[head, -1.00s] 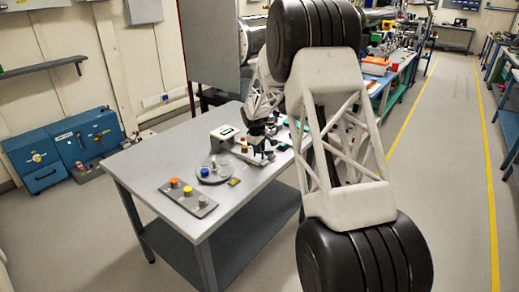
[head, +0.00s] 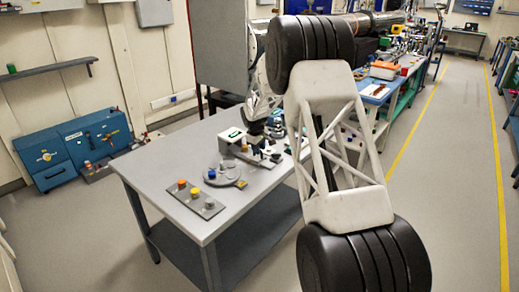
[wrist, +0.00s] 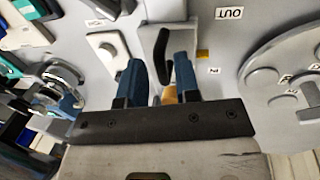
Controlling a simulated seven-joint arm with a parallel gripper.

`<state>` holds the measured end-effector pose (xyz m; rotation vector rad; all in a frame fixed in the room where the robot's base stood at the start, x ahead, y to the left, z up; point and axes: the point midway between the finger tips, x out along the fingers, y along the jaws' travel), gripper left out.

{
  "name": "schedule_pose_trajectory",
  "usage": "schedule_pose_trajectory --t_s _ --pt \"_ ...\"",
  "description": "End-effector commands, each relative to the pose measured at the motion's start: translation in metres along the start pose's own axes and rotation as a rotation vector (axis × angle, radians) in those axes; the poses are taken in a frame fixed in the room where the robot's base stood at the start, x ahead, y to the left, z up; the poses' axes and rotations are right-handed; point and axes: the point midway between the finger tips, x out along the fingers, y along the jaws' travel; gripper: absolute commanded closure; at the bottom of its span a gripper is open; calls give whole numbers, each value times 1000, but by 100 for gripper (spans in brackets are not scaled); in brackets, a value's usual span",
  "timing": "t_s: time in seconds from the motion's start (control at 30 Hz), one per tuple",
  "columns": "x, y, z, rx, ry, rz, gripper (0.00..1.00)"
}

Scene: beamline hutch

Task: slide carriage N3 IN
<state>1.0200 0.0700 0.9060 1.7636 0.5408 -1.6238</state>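In the wrist view, the two blue fingers of my gripper (wrist: 158,63) are apart. An upright black handle or plate (wrist: 162,45) stands between them, with a visible gap on each side; I cannot tell whether it belongs to carriage N3. A grey rail-like part (wrist: 166,10) lies just beyond it. A brass-coloured part (wrist: 170,95) shows low between the fingers, mostly hidden. An OUT label (wrist: 229,13) is to the right, and another label on the left is too small to read surely. In the head view, my gripper (head: 257,126) is over the fixture on the grey table (head: 165,160).
A round grey disc (wrist: 285,75) is right of my gripper. A white block (wrist: 108,45) and a metal ring-shaped part (wrist: 62,75) are on the left. In the head view, a plate with orange and yellow knobs (head: 195,192) is near the table's front, with bare tabletop left of it.

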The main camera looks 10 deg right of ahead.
Motion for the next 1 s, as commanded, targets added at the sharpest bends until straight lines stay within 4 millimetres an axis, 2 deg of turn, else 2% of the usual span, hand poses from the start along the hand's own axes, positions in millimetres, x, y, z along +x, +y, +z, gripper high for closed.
schedule_pose_trajectory --t_s 0.47,0.67,1.0 --pt "-5 0 0 0 1 0 62" --pt "-22 0 0 0 1 0 62" --pt "-64 0 0 0 1 0 62"
